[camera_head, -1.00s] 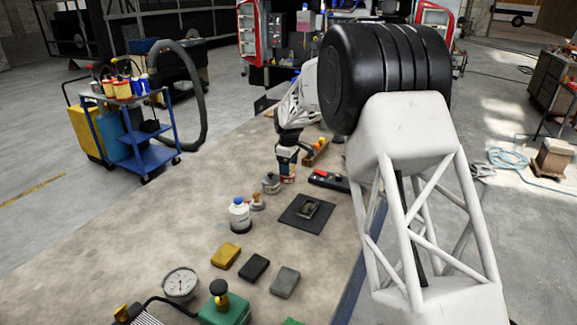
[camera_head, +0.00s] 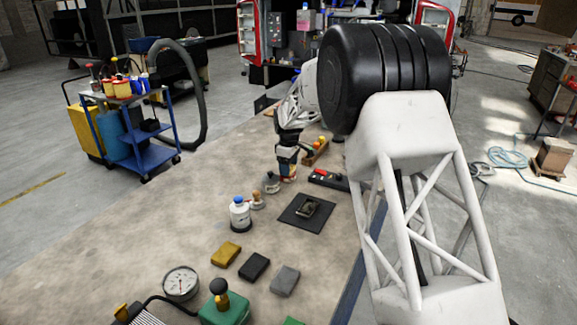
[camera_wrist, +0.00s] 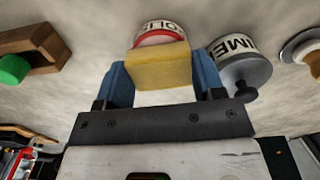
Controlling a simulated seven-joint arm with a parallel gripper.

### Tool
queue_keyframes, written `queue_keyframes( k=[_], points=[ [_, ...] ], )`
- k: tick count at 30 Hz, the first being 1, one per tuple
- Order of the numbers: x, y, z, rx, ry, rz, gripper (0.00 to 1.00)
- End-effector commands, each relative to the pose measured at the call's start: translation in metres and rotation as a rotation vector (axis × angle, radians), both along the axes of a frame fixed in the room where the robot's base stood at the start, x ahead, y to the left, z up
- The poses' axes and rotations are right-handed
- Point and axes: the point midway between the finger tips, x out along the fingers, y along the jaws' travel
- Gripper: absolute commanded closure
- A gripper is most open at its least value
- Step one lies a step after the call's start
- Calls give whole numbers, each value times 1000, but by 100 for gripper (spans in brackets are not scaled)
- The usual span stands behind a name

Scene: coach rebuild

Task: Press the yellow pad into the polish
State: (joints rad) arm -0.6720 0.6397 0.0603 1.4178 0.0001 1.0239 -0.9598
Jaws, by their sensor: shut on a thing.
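In the wrist view my gripper (camera_wrist: 160,85) has blue fingers shut on the yellow pad (camera_wrist: 158,66). The pad sits squarely between the fingers. Directly beyond it is the round polish tin (camera_wrist: 160,28), with a red band and part of its lettering showing. The pad overlaps the tin's near side in this view, and I cannot tell whether they touch. In the head view my gripper (camera_head: 287,165) points down over the bench among small items. The pad and the polish tin are too small there to separate clearly.
A lettered tin with a grey knobbed lid (camera_wrist: 243,68) stands close right of the fingers. A wooden tray with a green object (camera_wrist: 14,68) is at left. A dark mat with a metal part (camera_head: 300,221) and several coloured blocks (camera_head: 226,254) lie nearer on the bench (camera_head: 150,235).

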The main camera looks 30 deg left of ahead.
Motion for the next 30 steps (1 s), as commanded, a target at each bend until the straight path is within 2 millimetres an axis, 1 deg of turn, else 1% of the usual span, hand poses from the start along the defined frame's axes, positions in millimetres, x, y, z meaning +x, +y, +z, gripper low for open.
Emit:
queue_keyframes(
  k=[30],
  points=[
    [0, 0, -6, 0, 0, 0, 56]
  ],
)
